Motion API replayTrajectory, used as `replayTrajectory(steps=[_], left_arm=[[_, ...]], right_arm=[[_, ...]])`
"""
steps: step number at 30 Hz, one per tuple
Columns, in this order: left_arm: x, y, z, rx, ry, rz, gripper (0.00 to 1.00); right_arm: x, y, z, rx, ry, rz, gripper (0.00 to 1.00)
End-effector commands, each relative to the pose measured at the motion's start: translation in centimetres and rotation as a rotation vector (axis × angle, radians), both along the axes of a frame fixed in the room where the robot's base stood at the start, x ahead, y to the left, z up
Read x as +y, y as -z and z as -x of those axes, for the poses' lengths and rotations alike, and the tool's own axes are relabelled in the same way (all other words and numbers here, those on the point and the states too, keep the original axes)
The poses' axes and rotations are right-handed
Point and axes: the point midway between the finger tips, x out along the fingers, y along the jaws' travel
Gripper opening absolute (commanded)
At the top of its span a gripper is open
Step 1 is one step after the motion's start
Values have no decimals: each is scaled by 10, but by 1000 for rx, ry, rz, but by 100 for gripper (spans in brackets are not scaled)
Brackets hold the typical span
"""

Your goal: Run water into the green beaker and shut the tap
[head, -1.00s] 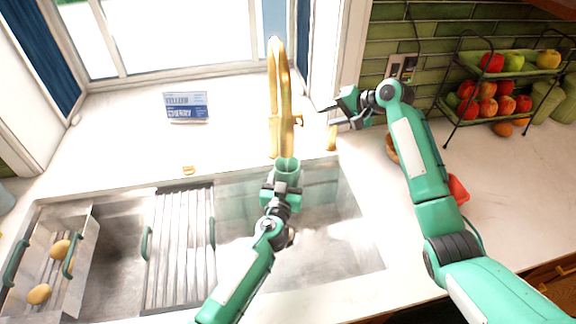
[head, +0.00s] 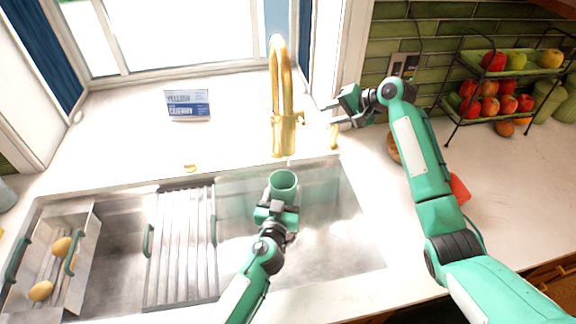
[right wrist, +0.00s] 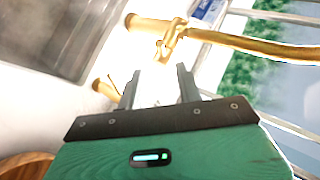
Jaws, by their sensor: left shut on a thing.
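The green beaker (head: 283,182) is upright over the right sink basin, mouth up. My left gripper (head: 277,207) is shut on it from the near side. The gold tap (head: 283,95) stands behind it, and the beaker's mouth is a little in front of and below the spout end. Whether water runs from the spout or stands in the beaker I cannot tell. The tap's small lever (head: 300,118) is on its right side. My right gripper (head: 333,113) is open and empty, right of the lever and apart from it. In the right wrist view the tap (right wrist: 172,42) shows beyond the open fingers (right wrist: 158,88).
The sink (head: 330,240) has a ribbed drying rack (head: 180,245) and, at left, a metal tray (head: 85,265) with yellow-brown items. A short gold fitting (head: 334,137) stands right of the tap. A blue-white box (head: 187,104) is behind the sink. A fruit stand (head: 460,95) is far right.

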Motion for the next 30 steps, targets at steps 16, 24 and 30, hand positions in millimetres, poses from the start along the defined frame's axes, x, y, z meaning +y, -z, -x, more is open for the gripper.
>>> replayTrajectory(steps=[16, 24, 30], left_arm=[[2, -1, 9, -1, 1, -1, 35], [2, -1, 9, -2, 1, -1, 35], [1, -1, 9, -2, 1, -1, 35]], right_arm=[[12, -12, -5, -28, -48, 96, 0], [39, -59, -18, -109, -201, 481, 0], [45, -88, -21, -131, -260, 680, 0]])
